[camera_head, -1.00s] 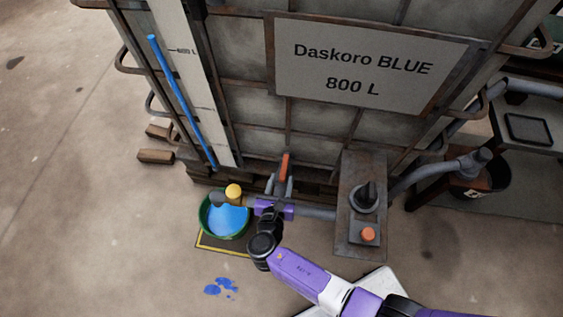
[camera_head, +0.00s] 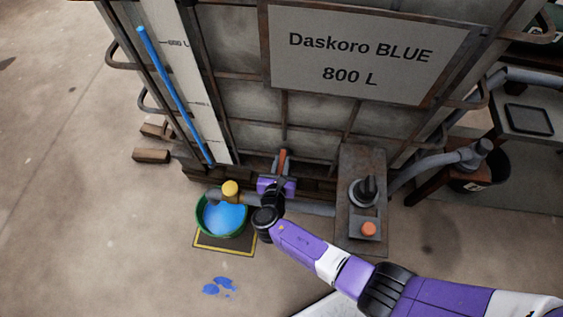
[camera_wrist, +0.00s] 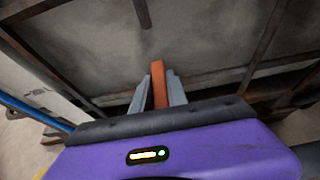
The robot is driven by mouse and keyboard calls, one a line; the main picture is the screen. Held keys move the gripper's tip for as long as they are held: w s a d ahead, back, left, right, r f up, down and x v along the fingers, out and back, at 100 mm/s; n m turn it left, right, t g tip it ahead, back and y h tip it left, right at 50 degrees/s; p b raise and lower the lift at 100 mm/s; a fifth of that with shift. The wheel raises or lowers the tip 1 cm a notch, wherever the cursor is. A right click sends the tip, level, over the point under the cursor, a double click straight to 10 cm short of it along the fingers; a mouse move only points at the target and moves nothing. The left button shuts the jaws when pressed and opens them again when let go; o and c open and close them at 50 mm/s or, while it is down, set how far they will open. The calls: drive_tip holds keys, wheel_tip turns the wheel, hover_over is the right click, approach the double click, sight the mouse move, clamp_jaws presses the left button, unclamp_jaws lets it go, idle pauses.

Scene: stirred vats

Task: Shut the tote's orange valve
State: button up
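The orange valve handle (camera_head: 282,160) stands up in front of the tote (camera_head: 250,135), above the grey pipe at its foot. It also shows in the wrist view (camera_wrist: 159,82), between my gripper's two grey fingers. My gripper (camera_head: 281,174) is at the handle, its purple body just in front of the pipe. In the wrist view, the fingers (camera_wrist: 159,92) lie close against both sides of the handle and look closed on it. The valve body below is hidden by my gripper.
A green tub (camera_head: 222,215) of blue liquid stands under the pipe's left end, by a yellow knob (camera_head: 230,188). Blue spills (camera_head: 218,286) mark the floor. A rusty stand (camera_head: 360,215) with a black knob and orange button is right of my gripper. Open floor lies left.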

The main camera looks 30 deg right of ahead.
clamp_jaws()
drive_tip(key=shift+f+m+h+b, duration=0.1)
drive_tip(key=shift+m+h+b, duration=0.2)
drive_tip(key=shift+h+b, duration=0.15)
drive_tip(key=shift+w+a+f+m+g+h+b, duration=0.1)
drive_tip(key=shift+a+m+g+h+b, duration=0.05)
drive_tip(key=shift+m+g+h+b, duration=0.8)
drive_tip(key=m+g+h+b, duration=0.1)
drive_tip(key=m+g+b, duration=0.1)
drive_tip(key=b, duration=0.1)
drive_tip(key=m+g+h+b, duration=0.1)
drive_tip(key=m+g+b, duration=0.2)
drive_tip(key=shift+f+h+b, duration=0.1)
drive_tip(key=shift+h+b, duration=0.2)
drive_tip(key=m+g+b, duration=0.3)
drive_tip(key=b, duration=0.1)
drive_tip(key=shift+f+g, duration=0.1)
drive_tip(key=shift+g, duration=0.25)
drive_tip(key=m+g+b, duration=0.2)
drive_tip(key=b, duration=0.1)
drive_tip(key=shift+r+g, duration=0.25)
drive_tip(key=shift+g, duration=0.15)
drive_tip(key=shift+m+b, duration=0.35)
drive_tip(key=shift+m, duration=0.1)
drive_tip(key=shift+s+d+r+m+g+b, duration=0.1)
drive_tip(key=shift+d+m+g+b, duration=0.05)
drive_tip(key=shift+m+g+b, duration=0.4)
drive_tip(key=shift+s+d+m+g+b, duration=0.1)
drive_tip(key=shift+m+g+b, duration=0.25)
drive_tip(key=shift+g+b, duration=0.35)
